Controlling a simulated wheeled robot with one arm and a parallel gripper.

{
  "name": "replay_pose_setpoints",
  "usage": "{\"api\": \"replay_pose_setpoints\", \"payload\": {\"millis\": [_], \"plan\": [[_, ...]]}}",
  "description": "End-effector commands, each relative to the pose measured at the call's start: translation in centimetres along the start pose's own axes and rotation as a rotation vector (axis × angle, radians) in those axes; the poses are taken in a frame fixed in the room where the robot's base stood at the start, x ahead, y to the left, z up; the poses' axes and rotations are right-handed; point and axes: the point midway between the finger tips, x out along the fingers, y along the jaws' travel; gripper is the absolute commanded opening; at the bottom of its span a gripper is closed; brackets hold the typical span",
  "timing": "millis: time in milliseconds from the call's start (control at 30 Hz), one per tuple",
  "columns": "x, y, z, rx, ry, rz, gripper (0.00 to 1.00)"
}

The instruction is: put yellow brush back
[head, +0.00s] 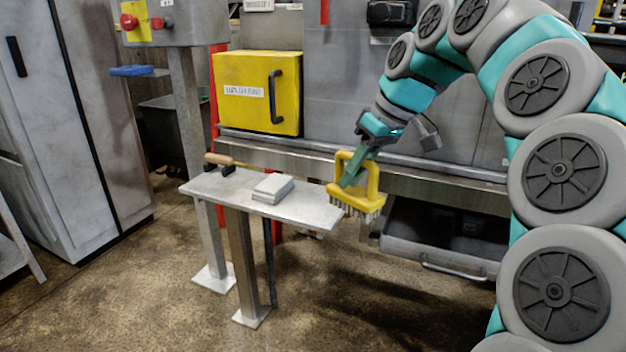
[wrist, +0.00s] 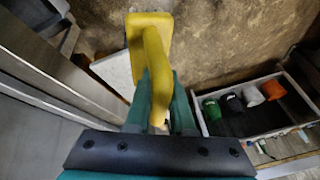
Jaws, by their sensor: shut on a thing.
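The yellow brush (head: 358,186) has a looped handle and pale bristles pointing down. My gripper (head: 357,168) is shut on its handle and holds it just off the right end of the grey shelf table (head: 222,187). I cannot tell whether the bristles touch the table's edge. In the wrist view the yellow brush (wrist: 152,55) runs between the fingers of my gripper (wrist: 163,100), and a pale corner of the table (wrist: 115,72) shows behind it. The bristles are hidden there.
A wooden-handled tool (head: 219,161) and a stack of grey pads (head: 273,186) lie on the table. A yellow box (head: 257,92) with a black handle is behind it, above a metal rail (head: 300,158). In the wrist view, a tray (wrist: 235,122) holds several coloured items.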

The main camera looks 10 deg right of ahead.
Motion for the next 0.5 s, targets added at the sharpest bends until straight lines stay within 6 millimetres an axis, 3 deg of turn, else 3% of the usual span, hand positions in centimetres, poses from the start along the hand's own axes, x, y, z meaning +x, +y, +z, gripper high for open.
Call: {"api": "replay_pose_setpoints", "payload": {"millis": [100,500], "plan": [[1.1,0.5,-2.5,0.001,-0.001,0.000,0.00],[4.5,1.7,-9.0,0.001,-0.003,0.001,0.00]]}}
